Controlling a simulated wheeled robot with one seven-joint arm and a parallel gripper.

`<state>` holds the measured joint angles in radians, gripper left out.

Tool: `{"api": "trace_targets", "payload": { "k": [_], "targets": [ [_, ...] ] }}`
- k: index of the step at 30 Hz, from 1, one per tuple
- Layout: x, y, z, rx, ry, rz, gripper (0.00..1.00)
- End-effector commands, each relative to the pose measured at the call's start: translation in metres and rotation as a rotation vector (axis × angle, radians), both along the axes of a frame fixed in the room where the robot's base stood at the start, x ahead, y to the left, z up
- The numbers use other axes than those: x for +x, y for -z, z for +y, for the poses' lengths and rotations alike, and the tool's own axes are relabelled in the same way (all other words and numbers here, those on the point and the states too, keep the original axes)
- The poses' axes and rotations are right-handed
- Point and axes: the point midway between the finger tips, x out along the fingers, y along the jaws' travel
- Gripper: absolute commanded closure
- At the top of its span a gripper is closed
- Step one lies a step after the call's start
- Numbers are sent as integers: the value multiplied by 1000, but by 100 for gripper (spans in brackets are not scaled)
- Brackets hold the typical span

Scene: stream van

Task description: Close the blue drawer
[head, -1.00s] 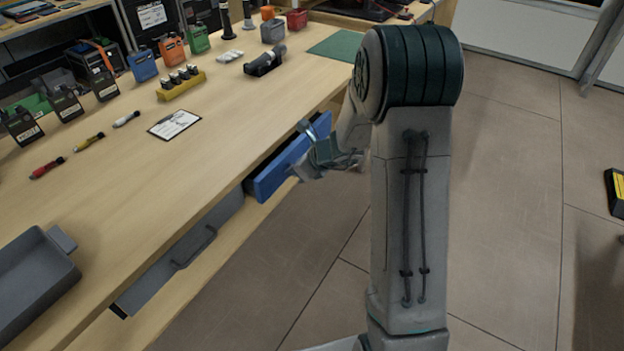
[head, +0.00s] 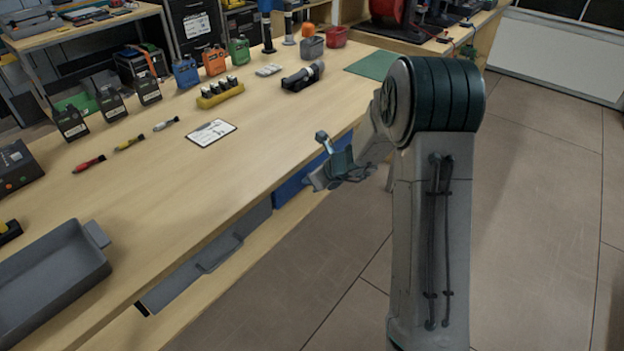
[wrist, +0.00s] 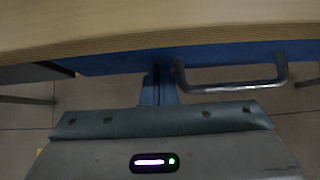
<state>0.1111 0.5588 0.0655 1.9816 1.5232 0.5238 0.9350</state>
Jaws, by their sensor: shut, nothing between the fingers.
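The blue drawer (head: 293,190) is under the front edge of the workbench. In the head view its front looks about level with the grey drawer beside it; my gripper hides part of it. In the wrist view its blue front (wrist: 110,64) shows as a strip below the bench edge, with a grey bar handle (wrist: 235,87) sticking out to the right. My gripper (head: 314,180) is shut and empty at the drawer front. Its fingers (wrist: 160,72) meet or almost meet the blue face, left of the handle; I cannot tell whether they touch.
The wooden workbench (head: 225,165) runs above the drawer. A grey drawer (head: 205,262) with a handle is to the left. A grey tray (head: 60,275) and a clipboard (head: 211,132) lie on the bench. The floor (head: 540,200) to the right is clear.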

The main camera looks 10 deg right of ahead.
Motion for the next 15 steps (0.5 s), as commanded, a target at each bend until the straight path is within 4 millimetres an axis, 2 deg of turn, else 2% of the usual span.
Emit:
{"api": "trace_targets", "payload": {
  "k": [2, 7, 9, 15],
  "targets": [
    [-1, -4, -1, 7, -5, -10, 100],
    [-20, -1, -25, 4, -1, -5, 100],
    [-28, -19, -34, 2, -3, -8, 100],
    [-51, -50, -60, 0, 2, -5, 100]
  ]
}}
